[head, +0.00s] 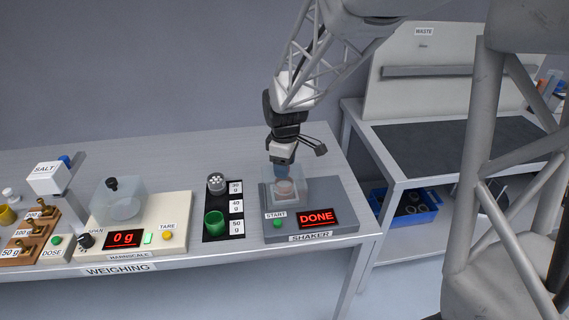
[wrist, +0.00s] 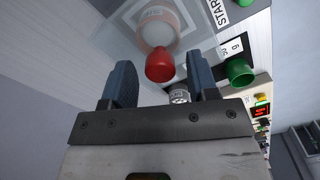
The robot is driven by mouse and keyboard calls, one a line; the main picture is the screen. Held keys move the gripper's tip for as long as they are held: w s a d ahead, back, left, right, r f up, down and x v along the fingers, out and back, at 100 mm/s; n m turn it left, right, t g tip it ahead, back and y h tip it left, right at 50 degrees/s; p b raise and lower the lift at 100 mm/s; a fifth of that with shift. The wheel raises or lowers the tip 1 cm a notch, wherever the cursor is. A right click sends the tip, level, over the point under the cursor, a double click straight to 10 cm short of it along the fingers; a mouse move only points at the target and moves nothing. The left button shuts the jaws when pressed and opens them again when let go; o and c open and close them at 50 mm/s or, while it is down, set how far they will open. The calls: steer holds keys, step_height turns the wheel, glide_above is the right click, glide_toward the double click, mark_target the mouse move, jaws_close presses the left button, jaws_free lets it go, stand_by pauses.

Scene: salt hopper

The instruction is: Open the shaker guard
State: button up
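The shaker (head: 335,196) is a grey box at the right end of the bench, with a red DONE display (head: 316,218) and a green START button (head: 277,223). Its clear guard (head: 268,190) stands over a pale round vessel (head: 287,188); it looks shut. My gripper (head: 281,172) points down at the guard's top. In the wrist view, its two blue fingers (wrist: 161,75) are apart. The guard's red knob (wrist: 160,65) shows between and just beyond the fingertips; I see no contact. The knob is hidden in the head view.
Left of the shaker, a black strip (head: 223,231) holds a metal-topped pot (head: 216,183) and a green cup (head: 214,223). Further left are the scale (head: 180,212) and weights. A waste bench (head: 430,150) stands right, across a gap.

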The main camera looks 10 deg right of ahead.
jaws_close()
steer(key=d, duration=1.1)
steer(key=shift+d, duration=0.35)
steer(key=shift+o, duration=0.7)
jaws_free()
steer(key=shift+r, duration=0.15)
step_height(320, 180, up, 8)
steer(key=shift+f, duration=0.2)
steer(key=shift+s, duration=0.1)
